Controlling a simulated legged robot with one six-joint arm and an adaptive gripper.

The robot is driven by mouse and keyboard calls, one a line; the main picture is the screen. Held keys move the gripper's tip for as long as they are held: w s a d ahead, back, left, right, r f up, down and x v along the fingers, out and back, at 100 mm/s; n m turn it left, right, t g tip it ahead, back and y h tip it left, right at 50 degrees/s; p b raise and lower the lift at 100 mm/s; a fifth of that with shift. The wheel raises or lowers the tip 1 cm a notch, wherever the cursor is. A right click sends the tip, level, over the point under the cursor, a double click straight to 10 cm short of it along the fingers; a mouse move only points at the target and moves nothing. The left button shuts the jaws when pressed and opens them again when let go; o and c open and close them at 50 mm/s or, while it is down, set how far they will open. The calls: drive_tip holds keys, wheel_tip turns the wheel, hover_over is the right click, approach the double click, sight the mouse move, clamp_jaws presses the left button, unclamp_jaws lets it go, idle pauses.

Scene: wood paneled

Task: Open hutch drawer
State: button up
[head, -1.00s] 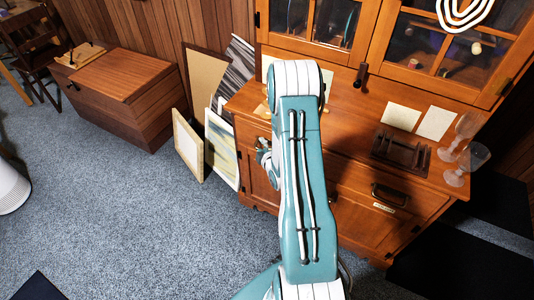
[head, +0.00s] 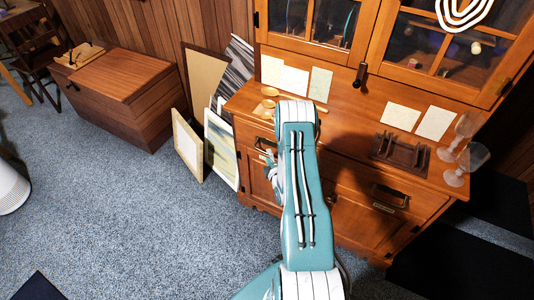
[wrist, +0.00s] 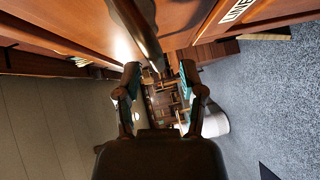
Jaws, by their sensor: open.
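The wooden hutch (head: 345,112) stands at the right in the head view, with a row of drawers under its counter. The right drawer has a dark handle (head: 390,194) and a pale label, and looks shut. The left drawer's handle (head: 265,145) shows just left of my arm; my arm hides part of that drawer front. My gripper (head: 271,172) is partly hidden beside the arm, low in front of the left drawer. In the wrist view my gripper (wrist: 159,80) is open, fingers apart. A dark bar (wrist: 136,32), apparently a handle, reaches toward the gap between the fingertips; I cannot tell contact.
Glasses (head: 466,160), a dark rack (head: 401,153), wooden spoons and cards stand on the counter. Framed pictures (head: 188,146) lean left of the hutch. A wooden chest (head: 118,90) is farther left. Carpet (head: 130,225) in front is clear.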

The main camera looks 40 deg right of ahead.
drive_tip(key=shift+x, duration=1.35)
clamp_jaws()
drive_tip(key=shift+s, duration=0.1)
